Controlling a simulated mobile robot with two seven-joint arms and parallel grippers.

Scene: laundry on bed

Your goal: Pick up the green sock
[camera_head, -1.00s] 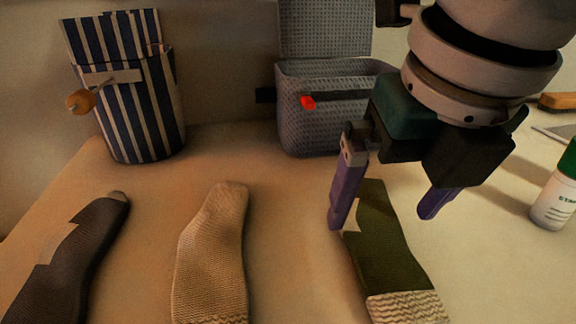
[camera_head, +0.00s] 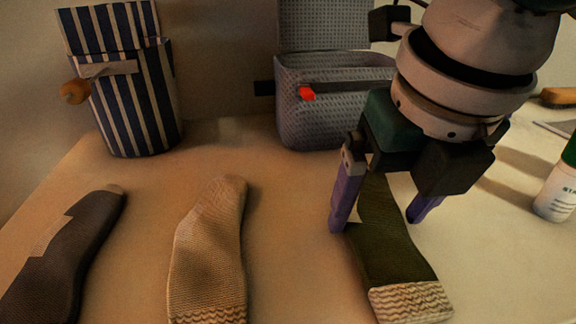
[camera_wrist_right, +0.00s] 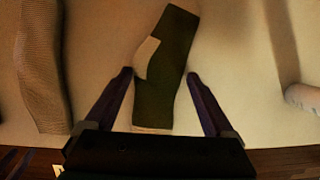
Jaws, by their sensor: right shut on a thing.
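The dark green sock (camera_head: 395,255) with a striped cream cuff lies on the light surface in the right half of the head view. The sock still appears to lie on the surface. My left gripper is not in view.
A tan sock (camera_head: 208,250) and a dark brown sock (camera_head: 65,255) lie to the left. A striped bag (camera_head: 135,100) and a grey basket (camera_head: 305,120) with a red tag stand behind. A white bottle with a green cap (camera_head: 555,190) is at right.

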